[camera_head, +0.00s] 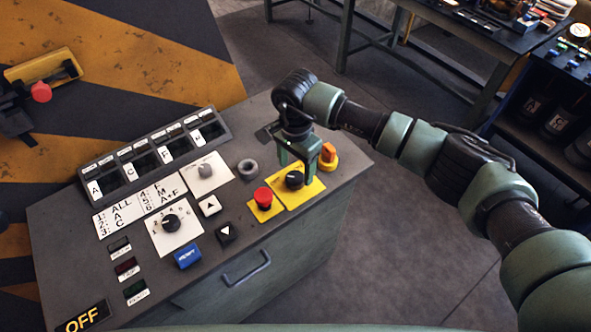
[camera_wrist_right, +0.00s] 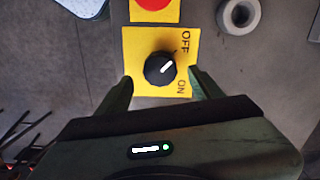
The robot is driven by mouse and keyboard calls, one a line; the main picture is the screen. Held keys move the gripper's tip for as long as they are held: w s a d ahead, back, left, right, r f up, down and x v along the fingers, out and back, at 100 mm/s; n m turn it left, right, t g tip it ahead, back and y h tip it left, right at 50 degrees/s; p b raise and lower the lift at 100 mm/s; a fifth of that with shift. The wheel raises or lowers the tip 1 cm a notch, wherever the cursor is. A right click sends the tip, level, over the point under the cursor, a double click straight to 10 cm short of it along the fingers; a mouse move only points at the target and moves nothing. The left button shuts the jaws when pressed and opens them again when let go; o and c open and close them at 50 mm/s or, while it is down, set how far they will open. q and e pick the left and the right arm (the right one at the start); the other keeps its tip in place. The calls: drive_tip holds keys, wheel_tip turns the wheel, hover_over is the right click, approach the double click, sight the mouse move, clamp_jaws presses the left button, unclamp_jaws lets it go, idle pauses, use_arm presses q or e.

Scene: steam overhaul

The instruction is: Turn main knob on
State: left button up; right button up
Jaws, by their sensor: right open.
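The main knob is a round black knob (camera_head: 294,179) on a yellow plate (camera_head: 312,190) near the console's right end. In the right wrist view the black knob (camera_wrist_right: 157,70) has a white mark pointing up and right, toward the OFF label (camera_wrist_right: 186,42). The ON label (camera_wrist_right: 181,87) is lower right of the knob. My right gripper (camera_head: 296,172) is open above the plate. In the wrist view its fingers (camera_wrist_right: 160,78) are apart on either side of the knob's lower part, with gaps visible. Contact cannot be told. My left gripper is not in view.
A red button (camera_head: 263,196) sits beside the plate on the left, and an orange part (camera_head: 328,155) stands behind it to the right. A grey ring (camera_head: 248,169) lies nearby. A selector dial (camera_head: 171,223), arrow buttons and an OFF sign (camera_head: 82,318) are farther left.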

sight(296, 177)
drive_tip(key=shift+f+p, duration=0.35)
drive_tip(key=shift+f, duration=1.25)
drive_tip(key=c, duration=1.4)
drive_tip(key=shift+f+m+b, duration=0.15)
drive_tip(key=shift+m+b, duration=0.55)
drive_tip(key=shift+b, duration=0.3)
drive_tip(key=m+b, duration=0.8)
drive_tip(key=b, duration=0.1)
drive_tip(key=shift+m, duration=0.3)
drive_tip(key=m+b, duration=0.3)
drive_tip(key=m, duration=0.1)
drive_tip(key=shift+b, duration=0.4)
drive_tip(key=shift+m+b, duration=1.1)
drive_tip(key=shift+m, duration=0.7)
drive_tip(key=shift+r+m, duration=0.2)
drive_tip(key=shift+m, duration=0.1)
drive_tip(key=o, duration=1.4)
